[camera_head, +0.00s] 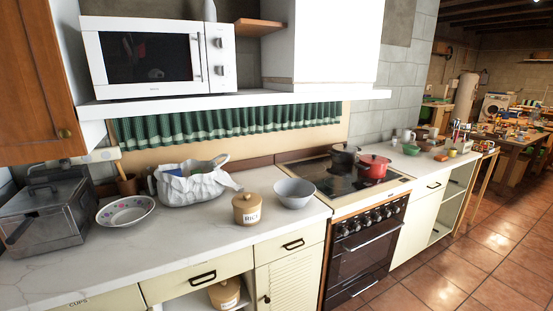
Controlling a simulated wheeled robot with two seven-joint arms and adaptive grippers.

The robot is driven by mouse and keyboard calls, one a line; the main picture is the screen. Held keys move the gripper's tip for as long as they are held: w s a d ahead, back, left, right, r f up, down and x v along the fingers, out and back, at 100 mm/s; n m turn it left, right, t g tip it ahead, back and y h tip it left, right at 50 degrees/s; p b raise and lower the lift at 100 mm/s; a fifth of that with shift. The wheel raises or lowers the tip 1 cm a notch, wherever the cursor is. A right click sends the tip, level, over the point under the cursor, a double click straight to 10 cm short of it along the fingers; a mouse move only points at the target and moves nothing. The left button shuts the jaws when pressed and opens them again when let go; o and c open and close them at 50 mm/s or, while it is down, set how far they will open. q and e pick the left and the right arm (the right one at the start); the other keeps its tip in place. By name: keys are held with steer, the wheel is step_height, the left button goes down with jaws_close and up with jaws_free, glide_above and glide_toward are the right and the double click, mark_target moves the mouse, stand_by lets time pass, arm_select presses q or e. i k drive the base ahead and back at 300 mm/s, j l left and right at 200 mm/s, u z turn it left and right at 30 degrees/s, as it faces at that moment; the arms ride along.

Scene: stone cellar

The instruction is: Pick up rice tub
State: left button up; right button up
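The rice tub (247,209) is a small tan round tub with a knobbed lid and a white label with dark letters. It stands upright on the pale marble counter (190,247), near the front edge. A grey bowl (294,194) is just right of it. A similar tan tub with a white label (225,293) is in the open shelf below the counter, partly cut off by the picture's bottom edge. Neither of my grippers is in view.
A basket with white cloth (193,185), a patterned plate (126,211) and a metal box (44,214) stand behind and left. A stove with a red pot (374,166) is on the right. A microwave (160,56) sits on the shelf above. The front counter left of the tub is clear.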

mark_target(247, 218)
steer(key=j+u, duration=0.45)
steer(key=j, duration=0.85)
